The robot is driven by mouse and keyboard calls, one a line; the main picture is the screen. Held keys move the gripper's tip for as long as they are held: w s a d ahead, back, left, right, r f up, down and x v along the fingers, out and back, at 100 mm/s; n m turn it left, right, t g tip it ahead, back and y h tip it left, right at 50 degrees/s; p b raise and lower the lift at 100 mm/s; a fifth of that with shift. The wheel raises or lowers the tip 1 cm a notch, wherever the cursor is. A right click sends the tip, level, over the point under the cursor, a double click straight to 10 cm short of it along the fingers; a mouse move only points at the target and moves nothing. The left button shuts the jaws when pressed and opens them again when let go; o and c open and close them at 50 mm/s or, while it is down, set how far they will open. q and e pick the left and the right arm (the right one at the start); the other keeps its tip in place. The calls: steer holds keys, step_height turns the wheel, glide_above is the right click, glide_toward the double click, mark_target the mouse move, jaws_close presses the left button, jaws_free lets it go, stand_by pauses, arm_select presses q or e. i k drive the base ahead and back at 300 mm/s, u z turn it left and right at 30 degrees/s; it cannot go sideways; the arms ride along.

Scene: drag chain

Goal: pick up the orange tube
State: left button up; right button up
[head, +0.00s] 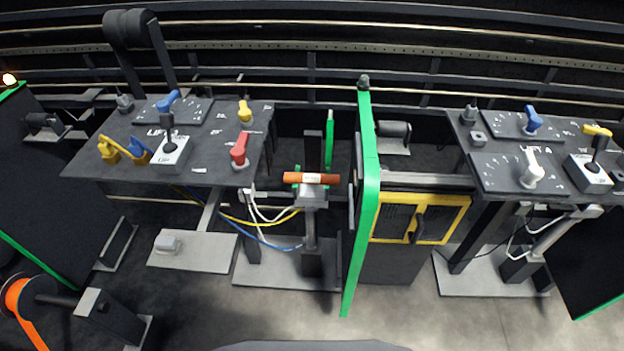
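The orange tube (325,179) is a short cylinder with a pale label at its middle. It lies level, running left to right, on a grey holder (312,197) on top of an upright post (311,232) near the middle of the head view. The tube's two ends stick out past the holder. No gripper touches it. Neither my left nor my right gripper shows in this view.
A tall green-edged panel (369,185) stands close to the tube's right. A left console (215,172) carries levers and a red knob (239,149). A right console (508,192) stands beyond a yellow-framed box (456,214). The floor in front of the post is clear.

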mark_target(289, 177)
steer(key=u, duration=0.5)
steer(key=k, duration=0.65)
steer(key=u, duration=0.8)
steer(key=i, duration=1.6)
steer(key=z, duration=0.8)
